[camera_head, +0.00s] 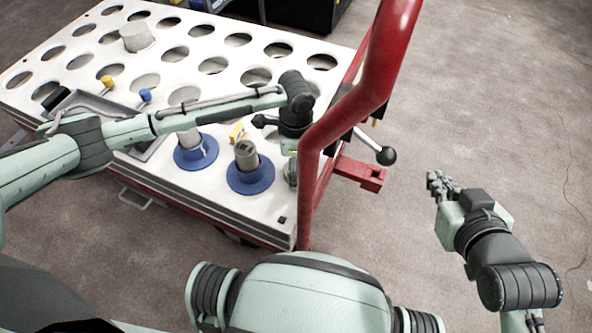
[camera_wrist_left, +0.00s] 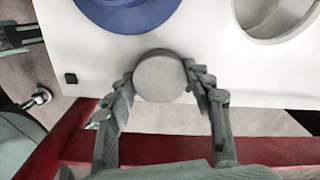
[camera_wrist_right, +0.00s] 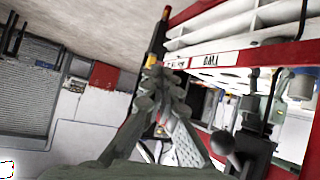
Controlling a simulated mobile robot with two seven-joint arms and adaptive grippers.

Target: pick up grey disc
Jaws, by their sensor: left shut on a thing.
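A grey disc (camera_wrist_left: 160,76) sits between the two fingers of my left gripper (camera_wrist_left: 160,84) in the left wrist view, with its round face toward the camera. The left gripper is shut on it, over the front right corner of the white table (camera_head: 225,210). In the head view the left gripper (camera_head: 291,165) is partly hidden by its own wrist, and the disc shows only as a small grey patch there. My right gripper (camera_head: 441,186) is over the bare floor at the right, with nothing in it. Its fingers meet in the right wrist view (camera_wrist_right: 160,92).
A thick red rail (camera_head: 340,115) rises just right of the left gripper. Two blue flanged parts (camera_head: 195,155) (camera_head: 262,180) stand on the table nearby. A grey tray (camera_head: 100,103) and a pale cylinder (camera_head: 137,37) are farther left. Open floor lies to the right.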

